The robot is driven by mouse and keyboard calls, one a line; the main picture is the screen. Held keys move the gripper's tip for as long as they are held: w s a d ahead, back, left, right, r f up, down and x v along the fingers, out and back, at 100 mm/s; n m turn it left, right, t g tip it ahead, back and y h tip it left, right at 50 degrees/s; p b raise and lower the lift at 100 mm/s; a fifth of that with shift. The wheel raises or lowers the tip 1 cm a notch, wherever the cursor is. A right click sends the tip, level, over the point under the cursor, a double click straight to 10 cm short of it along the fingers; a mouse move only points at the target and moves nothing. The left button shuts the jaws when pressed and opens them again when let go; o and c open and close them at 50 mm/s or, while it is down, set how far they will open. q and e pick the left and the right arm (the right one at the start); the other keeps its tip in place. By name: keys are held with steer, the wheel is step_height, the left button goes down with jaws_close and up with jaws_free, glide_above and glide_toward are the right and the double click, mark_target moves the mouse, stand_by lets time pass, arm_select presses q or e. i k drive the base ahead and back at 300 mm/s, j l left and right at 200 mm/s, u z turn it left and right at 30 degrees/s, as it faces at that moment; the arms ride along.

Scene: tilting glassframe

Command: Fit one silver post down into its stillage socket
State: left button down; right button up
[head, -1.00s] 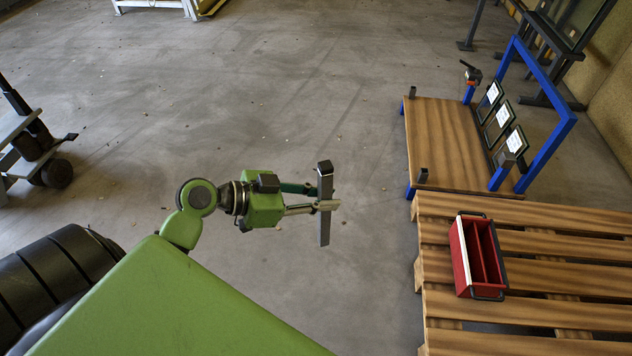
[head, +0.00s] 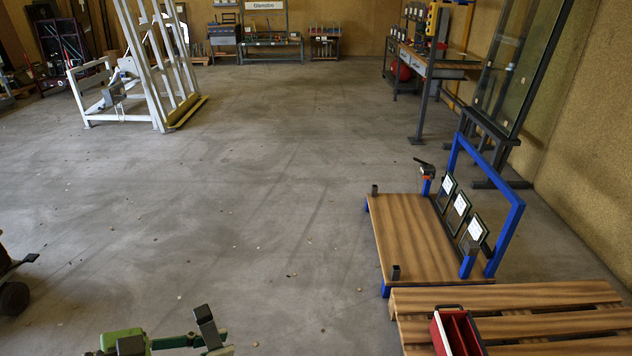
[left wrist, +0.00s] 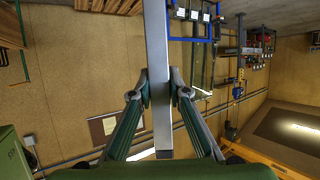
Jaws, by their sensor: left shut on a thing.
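My left gripper (head: 212,346) is at the bottom edge of the head view, shut on a silver post (head: 207,328). The post has a dark end cap and leans slightly; its lower part is cut off by the picture edge. In the left wrist view the post (left wrist: 157,50) runs between the two fingers (left wrist: 161,92). The stillage (head: 415,235), a wooden deck with a blue frame, stands to the right, well apart from the post. Two dark sockets stand on its left edge, a far one (head: 375,190) and a near one (head: 396,272). My right gripper is out of view.
A pallet (head: 540,297) lies just in front of the stillage, with a red tray (head: 438,335) on it. Small dark framed panes (head: 461,205) lean along the stillage's blue frame. A white rack (head: 150,80) stands far left. The floor between is clear.

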mark_target(374, 195)
steer(key=i+u, duration=0.4)
steer(key=i, duration=4.5)
steer(key=i+z, duration=0.35)
steer(key=i+j+z, duration=0.15)
steer(key=z, duration=0.25)
steer(key=i+j+z, duration=0.35)
steer(key=l+z, duration=0.1)
steer(key=z, duration=1.9)
